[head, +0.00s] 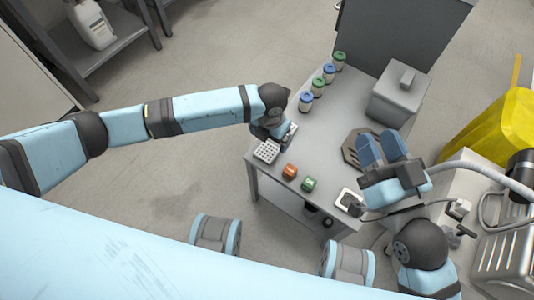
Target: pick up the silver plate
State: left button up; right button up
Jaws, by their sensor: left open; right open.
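A pale, silver-grey perforated plate (266,151) lies at the left edge of the grey table (318,128). A small square piece with a light top (348,202) sits at the table's front right corner; I cannot tell which of the two is the silver plate. My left gripper (274,136) is over the table's left edge, just behind the perforated plate. Its fingers are mostly hidden by its wrist, and I cannot tell whether they touch the plate. My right gripper (382,147) is open and empty over the table's right side, its blue fingers apart.
Blue- and green-lidded jars (318,86) line the table's back left. A grey lidded box (399,95) stands back right, with a brown hexagonal piece (353,147) before it. An orange block (290,170) and a green block (308,184) sit near the front. A yellow bin (495,130) stands right.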

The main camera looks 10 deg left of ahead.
aim_at(269, 149)
pick_arm(q)
notch_tip(269, 149, down, 6)
jog(key=b, duration=0.3)
jog(key=shift+a, duration=0.15)
jog(key=c, duration=1.1)
pick_arm(e)
jog(key=f+g, duration=0.1)
jog(key=f, duration=0.1)
jog(key=f+g, duration=0.1)
jog(key=f, duration=0.2)
jog(key=shift+w+a, duration=0.1)
jog(key=shift+a, duration=0.1)
